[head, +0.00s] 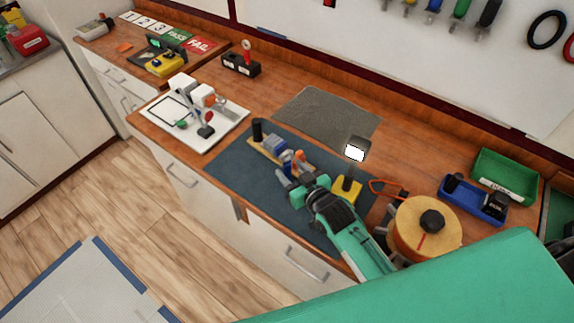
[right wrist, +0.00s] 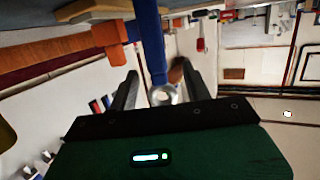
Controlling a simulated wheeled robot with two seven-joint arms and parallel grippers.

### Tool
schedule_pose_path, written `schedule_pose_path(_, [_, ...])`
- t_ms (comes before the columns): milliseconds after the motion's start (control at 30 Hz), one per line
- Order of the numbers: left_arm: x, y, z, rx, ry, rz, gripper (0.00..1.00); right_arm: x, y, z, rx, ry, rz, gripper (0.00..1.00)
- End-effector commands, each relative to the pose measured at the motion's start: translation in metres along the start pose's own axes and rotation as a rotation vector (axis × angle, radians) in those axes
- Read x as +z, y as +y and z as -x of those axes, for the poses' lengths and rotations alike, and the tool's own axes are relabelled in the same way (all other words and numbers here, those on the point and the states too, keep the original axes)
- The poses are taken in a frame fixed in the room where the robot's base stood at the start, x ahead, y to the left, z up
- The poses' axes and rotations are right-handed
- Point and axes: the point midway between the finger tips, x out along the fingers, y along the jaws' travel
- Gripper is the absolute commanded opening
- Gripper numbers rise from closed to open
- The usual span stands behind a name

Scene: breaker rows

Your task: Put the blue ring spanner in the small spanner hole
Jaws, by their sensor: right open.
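My right gripper (head: 292,177) is open over the dark blue mat (head: 232,165), close to the wooden rack (head: 262,149) of tools. In the right wrist view a blue tool with a metal ring end, apparently the blue ring spanner (right wrist: 152,42), shows between the spread fingers of the right gripper (right wrist: 158,75). I cannot tell whether a finger touches it. An orange-ended tool (right wrist: 108,34) is beside it; an orange part (head: 299,158) also shows in the head view. The small spanner hole cannot be made out. My left gripper is not in view.
A small lamp on a yellow base (head: 347,188) stands just right of the gripper. A round orange reel (head: 427,226), a blue tray (head: 472,201) and a green bin (head: 505,175) are further right. A white board (head: 222,122) with upright items lies left. The grey mat (head: 325,115) is clear.

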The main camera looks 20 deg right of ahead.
Motion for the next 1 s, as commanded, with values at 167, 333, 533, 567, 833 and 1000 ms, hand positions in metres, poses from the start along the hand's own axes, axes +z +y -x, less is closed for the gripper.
schedule_pose_path(167, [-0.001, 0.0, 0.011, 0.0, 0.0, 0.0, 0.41, -0.004, 0.001, -0.014, 0.0, 0.0, 0.0, 0.49])
schedule_pose_path(333, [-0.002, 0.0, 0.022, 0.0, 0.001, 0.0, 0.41, -0.004, 0.003, -0.035, -0.001, 0.0, 0.0, 0.49])
schedule_pose_path(533, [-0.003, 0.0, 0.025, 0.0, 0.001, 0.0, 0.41, -0.001, 0.003, -0.051, -0.001, 0.0, 0.0, 0.49])
schedule_pose_path(567, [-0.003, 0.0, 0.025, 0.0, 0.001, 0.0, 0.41, -0.001, 0.003, -0.051, -0.001, 0.0, 0.0, 0.49])
schedule_pose_path(833, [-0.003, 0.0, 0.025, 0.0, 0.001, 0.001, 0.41, 0.0, 0.003, -0.052, -0.001, 0.0, 0.0, 0.41])
schedule_pose_path(1000, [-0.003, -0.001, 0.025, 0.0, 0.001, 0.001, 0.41, 0.0, 0.003, -0.052, -0.001, 0.0, 0.0, 0.08])
